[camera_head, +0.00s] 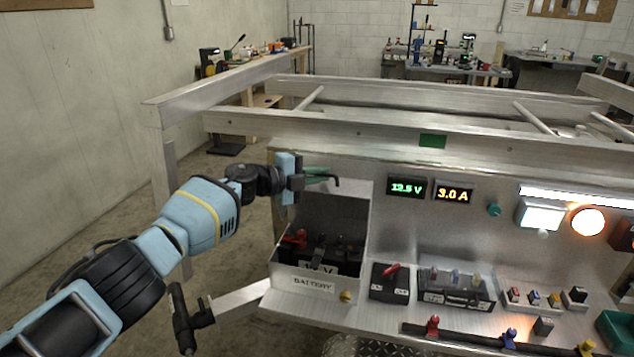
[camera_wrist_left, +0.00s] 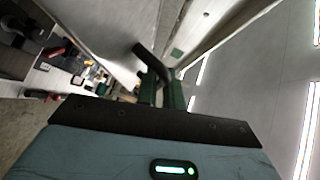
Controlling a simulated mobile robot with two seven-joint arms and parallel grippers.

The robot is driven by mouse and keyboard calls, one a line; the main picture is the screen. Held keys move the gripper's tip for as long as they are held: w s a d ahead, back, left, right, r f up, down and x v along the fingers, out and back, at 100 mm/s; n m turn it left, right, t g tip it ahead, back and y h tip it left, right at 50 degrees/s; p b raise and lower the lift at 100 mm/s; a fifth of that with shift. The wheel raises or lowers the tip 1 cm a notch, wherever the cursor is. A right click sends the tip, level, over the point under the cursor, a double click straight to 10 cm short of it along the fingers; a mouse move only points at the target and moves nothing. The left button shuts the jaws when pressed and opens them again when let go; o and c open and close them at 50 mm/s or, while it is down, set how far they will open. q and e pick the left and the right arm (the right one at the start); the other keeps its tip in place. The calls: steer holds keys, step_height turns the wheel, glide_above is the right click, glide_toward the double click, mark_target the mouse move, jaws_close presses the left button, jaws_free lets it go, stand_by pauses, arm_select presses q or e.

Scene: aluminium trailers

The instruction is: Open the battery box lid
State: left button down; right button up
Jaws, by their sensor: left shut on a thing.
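The battery box (camera_head: 305,282), a metal box labelled BATTERY, stands at the left end of the trailer's metal deck. Its top is uncovered, and a dark battery (camera_head: 335,252) with a red terminal shows inside. A plain metal panel, which looks like the lid (camera_head: 340,212), stands raised at the back of the box. My left gripper (camera_head: 318,175) is at the panel's top edge, its green fingers shut on a black bent handle (camera_head: 337,180). The handle also shows between the fingers in the left wrist view (camera_wrist_left: 152,62). My right gripper is not in view.
A panel right of the box carries a voltage display (camera_head: 406,187), a current display (camera_head: 454,191) and lit lamps. A small black box with a red switch (camera_head: 390,283) and a terminal block (camera_head: 455,287) stand beside the box. Trailer rails (camera_head: 350,125) run behind.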

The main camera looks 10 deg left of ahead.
arm_select(q)
steer(key=shift+w+r, duration=0.1)
steer(key=shift+w, duration=0.2)
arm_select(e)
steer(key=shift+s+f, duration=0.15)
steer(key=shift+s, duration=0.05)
arm_select(q)
steer(key=c, duration=1.8)
jaws_free()
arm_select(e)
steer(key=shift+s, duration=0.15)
arm_select(q)
steer(key=shift+s+a+r+p, duration=0.25)
steer(key=shift+a+p, duration=0.05)
steer(key=shift+a, duration=0.05)
steer(key=f+p+v, duration=0.1)
steer(key=p+v, duration=0.2)
steer(key=v, duration=0.3)
steer(key=shift+s+a+r, duration=0.25)
steer(key=shift+a+r, duration=0.1)
steer(key=shift+r, duration=0.15)
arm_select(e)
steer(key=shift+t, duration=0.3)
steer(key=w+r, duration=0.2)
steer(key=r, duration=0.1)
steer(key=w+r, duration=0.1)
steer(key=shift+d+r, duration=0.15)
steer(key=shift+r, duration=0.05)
